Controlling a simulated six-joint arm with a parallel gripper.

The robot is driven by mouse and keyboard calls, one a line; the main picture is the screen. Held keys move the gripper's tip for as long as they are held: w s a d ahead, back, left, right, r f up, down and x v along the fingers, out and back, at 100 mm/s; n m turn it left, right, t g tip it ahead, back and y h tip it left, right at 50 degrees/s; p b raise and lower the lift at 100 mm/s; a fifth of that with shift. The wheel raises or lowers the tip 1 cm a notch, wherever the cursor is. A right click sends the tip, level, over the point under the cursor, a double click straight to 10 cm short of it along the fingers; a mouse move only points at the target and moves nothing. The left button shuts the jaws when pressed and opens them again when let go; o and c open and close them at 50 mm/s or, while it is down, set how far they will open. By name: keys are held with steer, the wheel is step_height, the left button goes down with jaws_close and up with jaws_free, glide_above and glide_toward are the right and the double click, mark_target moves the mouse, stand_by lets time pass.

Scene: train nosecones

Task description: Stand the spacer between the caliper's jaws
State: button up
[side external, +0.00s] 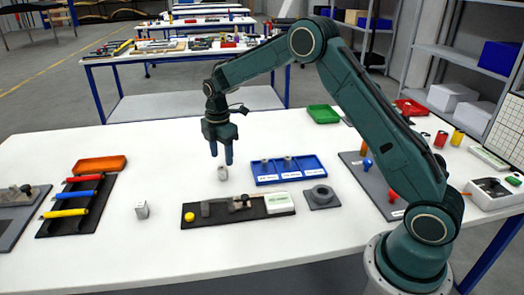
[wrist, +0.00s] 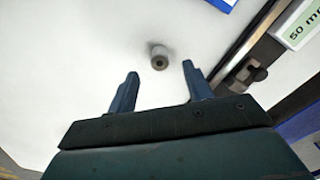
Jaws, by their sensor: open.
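A small grey cylinder with a dark hole in its end, which looks like the spacer (side external: 222,173), stands on the white table. It also shows in the wrist view (wrist: 159,57), just beyond and between the fingertips. My gripper (side external: 221,160) is open and empty, pointing down right above it; the fingers also show in the wrist view (wrist: 161,70). The caliper (side external: 238,203) lies on a dark board (side external: 222,218) in front of the gripper, with a grey jaw block at its left. Part of it shows at the right of the wrist view (wrist: 245,75). The jaw gap is too small to judge.
A white label block (side external: 279,203) and a yellow knob (side external: 189,217) sit on the caliper's board.

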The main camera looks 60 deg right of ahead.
mark_target(222, 167)
steer(key=shift+f, duration=0.3)
steer(key=shift+a+f, duration=0.1)
steer(key=shift+f, duration=2.5)
steer(key=c, duration=1.1)
